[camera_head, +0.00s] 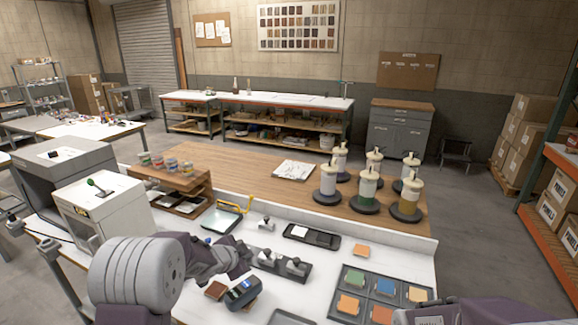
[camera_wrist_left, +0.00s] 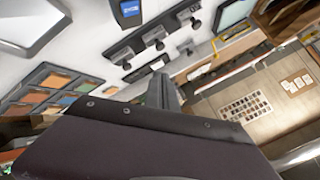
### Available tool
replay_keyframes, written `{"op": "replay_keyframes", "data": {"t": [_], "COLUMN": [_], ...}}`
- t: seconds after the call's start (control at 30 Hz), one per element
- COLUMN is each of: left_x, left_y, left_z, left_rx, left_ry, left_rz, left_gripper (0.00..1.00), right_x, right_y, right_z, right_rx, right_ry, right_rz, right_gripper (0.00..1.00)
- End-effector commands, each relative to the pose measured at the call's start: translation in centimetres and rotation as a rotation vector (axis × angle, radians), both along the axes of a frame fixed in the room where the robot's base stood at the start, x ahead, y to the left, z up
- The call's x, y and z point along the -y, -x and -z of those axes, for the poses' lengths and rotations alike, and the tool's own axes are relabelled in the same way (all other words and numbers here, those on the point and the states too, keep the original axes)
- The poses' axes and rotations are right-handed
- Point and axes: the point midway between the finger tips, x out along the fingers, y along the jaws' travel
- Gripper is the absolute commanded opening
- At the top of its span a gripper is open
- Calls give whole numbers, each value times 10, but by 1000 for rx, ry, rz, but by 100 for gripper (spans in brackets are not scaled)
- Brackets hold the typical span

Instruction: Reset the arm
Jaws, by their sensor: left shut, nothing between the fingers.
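My left arm enters the head view from the lower left. My left gripper (camera_head: 246,262) is over the white front part of the bench and is shut, with nothing held. It is close to the dark holder (camera_head: 285,270) with small grey tools; the view does not show clearly whether they touch. In the left wrist view my left gripper (camera_wrist_left: 163,92) points away from the camera, its fingers together. Part of my right arm shows at the lower right of the head view, but its gripper is not visible.
A tray of coloured samples (camera_head: 376,297), a blue-grey handheld device (camera_head: 243,292) and a black tray (camera_head: 312,237) lie near the gripper. Several pump dispensers, such as this one (camera_head: 328,180), stand behind. A white cabinet (camera_head: 100,208) stands at left.

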Motion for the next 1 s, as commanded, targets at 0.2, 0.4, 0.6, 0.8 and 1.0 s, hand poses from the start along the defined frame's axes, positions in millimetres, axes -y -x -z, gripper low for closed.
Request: {"op": "replay_keyframes", "data": {"t": [0.2, 0.4, 0.6, 0.8, 1.0], "left_x": [-23, -25, -16, -16, -17], "left_y": [140, 269, 319, 320, 319], "left_z": [17, 68, 83, 83, 83], "left_rx": [-254, -628, -811, -816, -814], "left_ry": [190, 306, 334, 332, 332], "left_rz": [-474, -834, -976, -981, -980], "left_gripper": [0, 0, 0, 0, 0], "right_x": [0, 0, 0, 0, 0], "right_y": [0, 0, 0, 0, 0], "right_z": [34, 33, 33, 33, 33], "right_rx": [-1, 0, 0, 0, 0], "right_ry": [0, 0, 0, 0, 0], "right_rz": [0, 0, 0, 0, 0], "right_gripper": [71, 71, 71, 71, 71]}}
